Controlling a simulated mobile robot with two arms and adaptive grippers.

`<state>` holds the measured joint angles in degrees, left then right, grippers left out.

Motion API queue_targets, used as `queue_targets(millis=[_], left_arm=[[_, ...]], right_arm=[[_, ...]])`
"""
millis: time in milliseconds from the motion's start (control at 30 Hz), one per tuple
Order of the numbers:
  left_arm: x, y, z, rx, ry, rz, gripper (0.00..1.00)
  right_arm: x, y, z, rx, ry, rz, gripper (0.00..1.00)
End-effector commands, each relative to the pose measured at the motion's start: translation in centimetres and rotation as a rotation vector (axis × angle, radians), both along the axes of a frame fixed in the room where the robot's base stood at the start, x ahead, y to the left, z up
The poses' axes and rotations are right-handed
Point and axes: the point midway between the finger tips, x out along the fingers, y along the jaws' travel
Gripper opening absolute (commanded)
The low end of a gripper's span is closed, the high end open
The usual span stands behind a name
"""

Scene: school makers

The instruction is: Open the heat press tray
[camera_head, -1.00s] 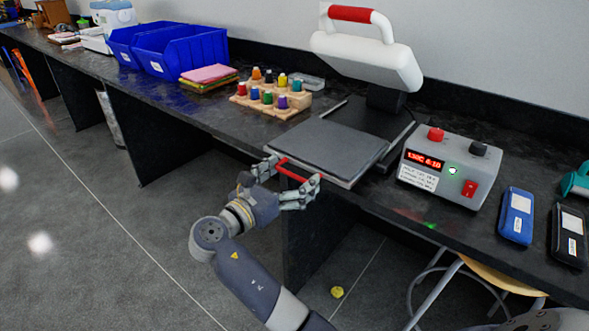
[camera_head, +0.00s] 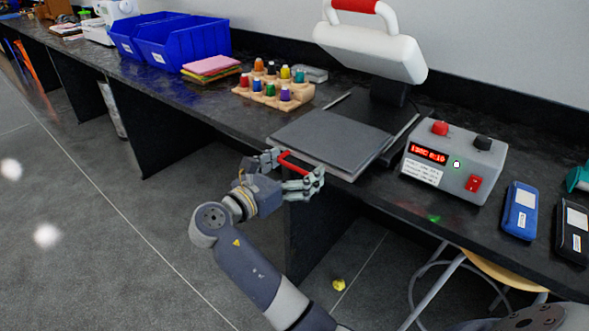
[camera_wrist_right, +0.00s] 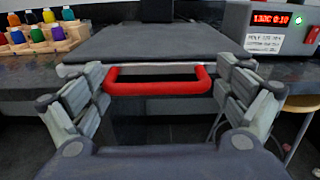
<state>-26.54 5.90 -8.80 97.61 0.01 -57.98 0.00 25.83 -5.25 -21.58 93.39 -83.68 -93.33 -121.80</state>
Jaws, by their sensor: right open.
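The heat press tray (camera_head: 330,140) is a flat dark slab that juts out over the front edge of the counter; it also shows in the right wrist view (camera_wrist_right: 170,43). Its red handle (camera_wrist_right: 158,87) is a bar on the tray's front edge, and it shows in the head view (camera_head: 299,166). The white press head (camera_head: 370,50) is tilted up behind the tray. My right gripper (camera_head: 288,175) is open, with one finger on each side of the handle; contact cannot be told. In the right wrist view the fingers (camera_wrist_right: 158,90) stand apart around the handle. My left gripper is not in view.
A grey control box (camera_head: 452,166) with a red display stands right of the press. Blue bins (camera_head: 183,45) stand further left. A yellow lump (camera_head: 339,284) lies on the floor.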

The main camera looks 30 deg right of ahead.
Motion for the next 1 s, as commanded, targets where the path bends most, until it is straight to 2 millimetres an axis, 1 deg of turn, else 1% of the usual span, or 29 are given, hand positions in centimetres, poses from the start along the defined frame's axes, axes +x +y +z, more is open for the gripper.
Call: queue_targets(millis=[33,100,200,300,400,500,1000], left_arm=[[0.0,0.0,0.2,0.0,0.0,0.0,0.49],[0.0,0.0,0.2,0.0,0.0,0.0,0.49],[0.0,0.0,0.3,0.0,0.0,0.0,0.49],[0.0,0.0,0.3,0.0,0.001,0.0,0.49],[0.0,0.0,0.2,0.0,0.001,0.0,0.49],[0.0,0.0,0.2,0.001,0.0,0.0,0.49],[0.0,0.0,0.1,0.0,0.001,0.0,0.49]], right_arm=[[0.3,0.1,3.9,-0.022,-0.076,0.009,0.95],[0.3,0.2,5.5,-0.023,-0.082,0.014,0.95],[0.4,0.4,7.4,-0.023,-0.081,0.017,0.95],[0.4,0.3,8.5,-0.022,-0.073,0.015,0.95],[0.4,0.3,9.2,-0.022,-0.069,0.014,0.95],[0.4,0.3,9.4,-0.022,-0.064,0.013,0.95],[0.4,0.3,9.2,-0.022,-0.06,0.012,0.95]])
